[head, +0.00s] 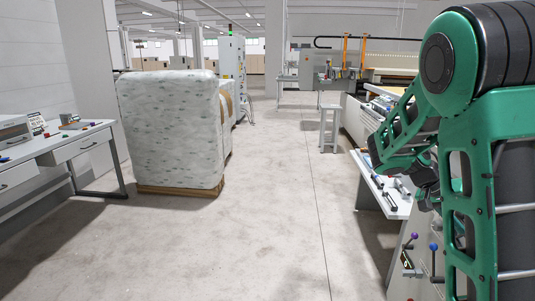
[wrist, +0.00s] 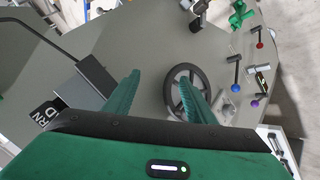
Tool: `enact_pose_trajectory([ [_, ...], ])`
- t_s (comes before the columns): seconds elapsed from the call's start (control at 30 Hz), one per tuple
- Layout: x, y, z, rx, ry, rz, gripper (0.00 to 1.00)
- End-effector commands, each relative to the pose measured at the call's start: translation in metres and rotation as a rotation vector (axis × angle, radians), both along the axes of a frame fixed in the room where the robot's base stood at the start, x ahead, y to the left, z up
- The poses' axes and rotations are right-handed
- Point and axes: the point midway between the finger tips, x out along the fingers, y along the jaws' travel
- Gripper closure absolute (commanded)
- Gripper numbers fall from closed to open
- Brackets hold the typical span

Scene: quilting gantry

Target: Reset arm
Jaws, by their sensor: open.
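My gripper (wrist: 163,78) shows in the wrist view with its two green fingers spread apart and nothing between them. The fingers point over a grey panel (wrist: 140,45). The right finger overlaps a black handwheel (wrist: 168,92) in the picture; I cannot tell whether they touch. In the head view my green arm is bent along the right edge, and the gripper end is mostly hidden behind its links.
Levers with a blue knob (wrist: 231,115), a purple knob (wrist: 254,103) and a red knob (wrist: 259,45) stand right of my fingers. A tool-covered bench (head: 397,208), a stool (head: 330,122), a wrapped bale (head: 172,125) and a left table (head: 75,143) surround open floor.

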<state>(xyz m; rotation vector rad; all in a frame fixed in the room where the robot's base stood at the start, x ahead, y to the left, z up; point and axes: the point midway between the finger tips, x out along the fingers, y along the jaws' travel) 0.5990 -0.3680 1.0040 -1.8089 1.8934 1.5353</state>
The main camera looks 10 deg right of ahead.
Motion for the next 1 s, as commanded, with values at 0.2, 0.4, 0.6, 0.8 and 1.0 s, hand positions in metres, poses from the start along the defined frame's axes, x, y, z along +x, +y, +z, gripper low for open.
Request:
enact_pose_trajectory([
  [0.2,-0.05,0.03,-0.023,0.296,-0.027,0.063,0.5],
  [0.4,-0.09,0.074,-0.032,0.519,-0.059,0.166,0.5],
  [0.6,-0.129,0.125,-0.032,0.697,-0.089,0.303,0.5],
  [0.8,-0.163,0.171,-0.03,0.808,-0.103,0.434,0.5],
  [1.0,-0.18,0.193,-0.031,0.852,-0.101,0.503,0.5],
])
